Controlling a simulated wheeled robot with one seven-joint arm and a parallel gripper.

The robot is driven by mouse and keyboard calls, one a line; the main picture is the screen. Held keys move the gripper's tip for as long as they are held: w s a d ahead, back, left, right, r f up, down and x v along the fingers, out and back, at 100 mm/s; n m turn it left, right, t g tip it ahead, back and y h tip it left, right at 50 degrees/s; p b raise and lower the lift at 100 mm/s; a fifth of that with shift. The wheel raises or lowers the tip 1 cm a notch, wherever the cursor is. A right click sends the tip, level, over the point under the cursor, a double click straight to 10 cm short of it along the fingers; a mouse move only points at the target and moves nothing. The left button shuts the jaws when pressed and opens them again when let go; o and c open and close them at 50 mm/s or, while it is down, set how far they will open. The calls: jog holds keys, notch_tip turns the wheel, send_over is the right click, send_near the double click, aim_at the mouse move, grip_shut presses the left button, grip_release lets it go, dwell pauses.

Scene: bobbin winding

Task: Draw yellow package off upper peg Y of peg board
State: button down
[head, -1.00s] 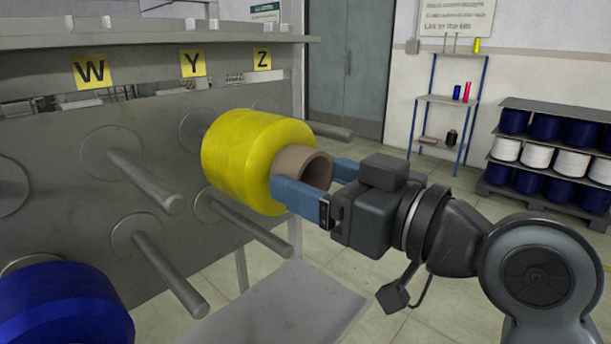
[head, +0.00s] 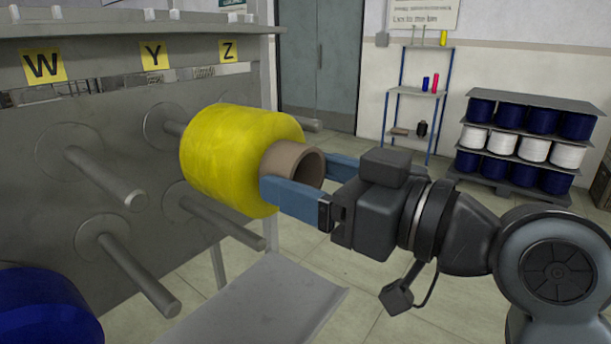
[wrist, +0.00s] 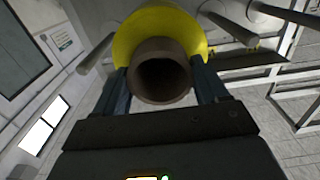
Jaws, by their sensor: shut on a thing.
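The yellow package (head: 228,158) is a fat yellow roll on a brown tube (head: 285,164), standing out from the peg board (head: 100,195) below the label Y (head: 155,55). A short stretch of upper peg Y (head: 173,127) shows between its round flange and the package; I cannot tell how far the peg reaches inside. My gripper (head: 296,174) is shut on the near end of the tube, with one blue finger on each side. In the wrist view, the tube (wrist: 160,72) sits between the fingers with a dark, empty-looking bore, and the yellow package (wrist: 160,24) is behind it.
Bare pegs stick out under W (head: 105,180), lower left (head: 140,275) and just below the package (head: 225,220). A blue package (head: 45,305) sits at lower left. A grey shelf (head: 255,305) lies below. The floor to the right is open, before a stocked rack (head: 530,140).

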jog(key=v, duration=0.7)
jog(key=shift+s+d+b, duration=0.2)
jog(key=shift+b, duration=0.25)
dwell(0.5)
